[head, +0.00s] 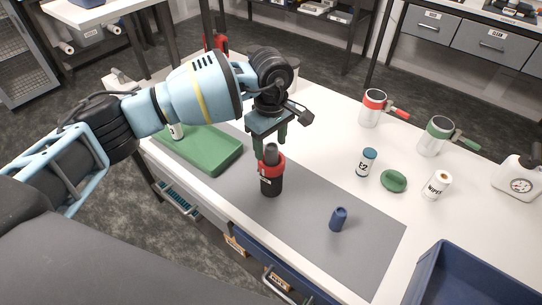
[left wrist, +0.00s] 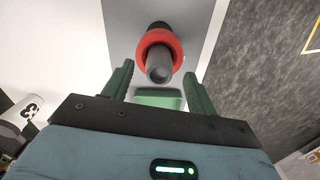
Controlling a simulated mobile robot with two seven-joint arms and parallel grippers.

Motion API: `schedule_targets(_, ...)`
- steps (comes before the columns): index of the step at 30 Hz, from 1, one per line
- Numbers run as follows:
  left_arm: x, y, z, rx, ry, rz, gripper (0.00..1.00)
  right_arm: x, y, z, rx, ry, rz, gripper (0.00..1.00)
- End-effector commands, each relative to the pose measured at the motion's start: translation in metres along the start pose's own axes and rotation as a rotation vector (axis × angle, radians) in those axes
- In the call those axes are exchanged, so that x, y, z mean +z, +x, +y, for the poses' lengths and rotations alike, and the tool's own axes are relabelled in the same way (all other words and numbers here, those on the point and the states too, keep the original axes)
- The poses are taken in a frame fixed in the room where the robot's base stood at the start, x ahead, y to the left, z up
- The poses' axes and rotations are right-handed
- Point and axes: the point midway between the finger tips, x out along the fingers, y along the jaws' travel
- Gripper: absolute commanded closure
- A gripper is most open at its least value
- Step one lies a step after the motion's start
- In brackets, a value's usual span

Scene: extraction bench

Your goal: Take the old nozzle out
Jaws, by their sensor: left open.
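The old nozzle is a grey rounded piece (head: 271,153) standing up out of a red collar (head: 265,168) on a black upright holder (head: 271,187), on the grey mat. In the left wrist view the grey nozzle (left wrist: 159,68) points toward the camera, inside the red ring (left wrist: 171,41). My left gripper (head: 271,146) is open above the holder, its green fingers on either side of the nozzle's top. In the left wrist view the nozzle lies between the fingertips (left wrist: 159,72), with gaps at both sides. My right gripper is not in view.
A small dark blue piece (head: 338,219) stands on the mat (head: 305,222). A green tray (head: 215,150) lies to the left. A labelled bottle (head: 366,162), a green lid (head: 393,181), a white wipes roll (head: 437,185) and two mugs stand right. A blue bin (head: 440,262) is at the front right.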

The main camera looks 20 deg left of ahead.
Motion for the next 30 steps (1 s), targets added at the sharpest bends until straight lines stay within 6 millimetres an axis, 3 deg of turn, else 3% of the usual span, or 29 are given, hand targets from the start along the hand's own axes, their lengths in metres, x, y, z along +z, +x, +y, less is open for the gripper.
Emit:
schedule_targets(6,0.002,0.024,0.001,0.002,0.001,0.0,0.42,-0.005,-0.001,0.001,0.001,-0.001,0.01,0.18)
schedule_targets(15,0.002,0.027,0.001,0.002,0.001,0.0,0.44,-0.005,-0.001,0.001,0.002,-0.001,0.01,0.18)
schedule_targets(26,0.002,0.027,0.001,0.002,0.001,0.0,0.9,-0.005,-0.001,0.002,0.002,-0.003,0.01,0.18)
schedule_targets(30,0.002,0.027,0.001,0.002,0.001,0.0,0.9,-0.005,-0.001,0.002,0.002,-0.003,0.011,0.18)
